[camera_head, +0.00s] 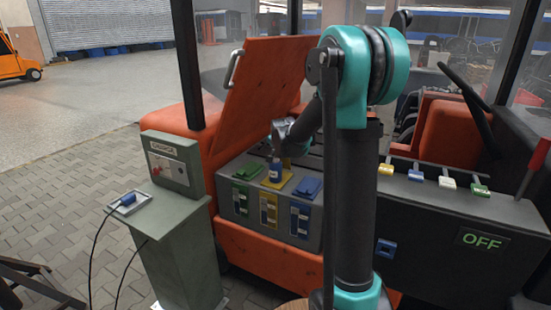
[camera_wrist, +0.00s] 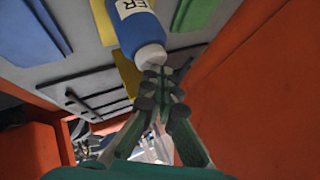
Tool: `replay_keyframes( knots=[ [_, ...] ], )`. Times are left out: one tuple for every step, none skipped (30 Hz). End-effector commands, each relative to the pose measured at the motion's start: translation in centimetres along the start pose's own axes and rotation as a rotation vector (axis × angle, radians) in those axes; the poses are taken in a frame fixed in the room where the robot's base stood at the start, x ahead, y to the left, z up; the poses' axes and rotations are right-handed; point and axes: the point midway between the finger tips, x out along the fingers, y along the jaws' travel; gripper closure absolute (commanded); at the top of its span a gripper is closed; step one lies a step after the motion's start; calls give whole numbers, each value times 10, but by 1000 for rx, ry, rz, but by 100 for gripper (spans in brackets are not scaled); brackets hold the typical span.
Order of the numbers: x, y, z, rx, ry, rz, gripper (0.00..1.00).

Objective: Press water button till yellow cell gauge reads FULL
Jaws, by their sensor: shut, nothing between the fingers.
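The blue water bottle (camera_head: 276,171) stands over the yellow cell's cap (camera_head: 281,183) on the grey battery box (camera_head: 312,170). In the wrist view the bottle (camera_wrist: 138,24) shows a white label ending in "ER" and a white end (camera_wrist: 151,55). My gripper (camera_wrist: 158,76) is shut and empty, its fingertips at or very near that white end; I cannot tell whether they touch. In the head view my gripper (camera_head: 277,150) is just above the bottle, partly hidden by my arm. The yellow cell's gauge (camera_head: 268,212) is on the box front, too small to read.
The green cell (camera_head: 240,199) and blue cell (camera_head: 301,217) flank the yellow one. An orange lid (camera_head: 262,90) stands open behind. A grey "CHARGE" box (camera_head: 168,162) on a pedestal is at left. A panel reading "OFF" (camera_head: 482,240) is at right.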

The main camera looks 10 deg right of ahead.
Motion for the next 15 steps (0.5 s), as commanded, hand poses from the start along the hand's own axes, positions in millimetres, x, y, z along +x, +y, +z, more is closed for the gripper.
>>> replay_keyframes(
  knots=[
    [0,0,0,0,0,0,100],
    [1,0,0,0,0,0,100],
    [1,1,1,0,0,0,100],
    [1,1,1,0,0,0,100],
    [2,1,1,0,0,0,100],
    [2,1,1,0,0,0,100],
    [2,1,1,0,0,0,100],
    [2,1,2,0,0,0,100],
    [3,2,2,0,0,0,100],
    [3,2,2,0,0,0,100],
    [3,2,2,0,0,0,100],
    [3,2,2,0,0,0,100],
    [4,2,2,0,0,0,100],
    [4,2,2,0,0,0,100],
    [4,3,3,0,0,0,100]
  ],
)
